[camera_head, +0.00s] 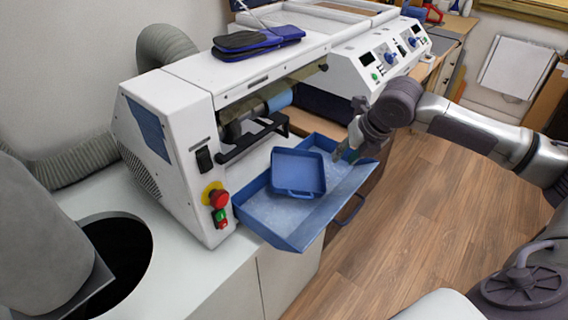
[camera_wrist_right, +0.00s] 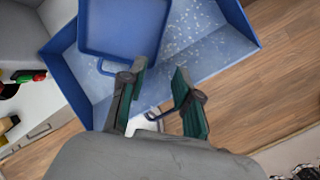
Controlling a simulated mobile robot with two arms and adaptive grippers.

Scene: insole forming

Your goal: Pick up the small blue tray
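The small blue tray (camera_head: 297,172) lies inside a larger blue tray (camera_head: 270,213) at the front of the white machine. A handle shows on its near edge. In the right wrist view the small tray (camera_wrist_right: 122,28) is at the top, beyond my fingertips. My right gripper (camera_head: 347,150) is over the right part of the large tray, to the right of the small tray. In the right wrist view my right gripper (camera_wrist_right: 158,80) is open, with a gap between its green-padded fingers and nothing held. My left gripper is in neither view.
The white machine (camera_head: 175,150) with a red stop button (camera_head: 218,198) stands behind and left of the trays. A blue pad (camera_head: 258,42) lies on top of it. A second machine with dials (camera_head: 385,58) stands at the back. Wooden floor (camera_head: 420,200) is open to the right.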

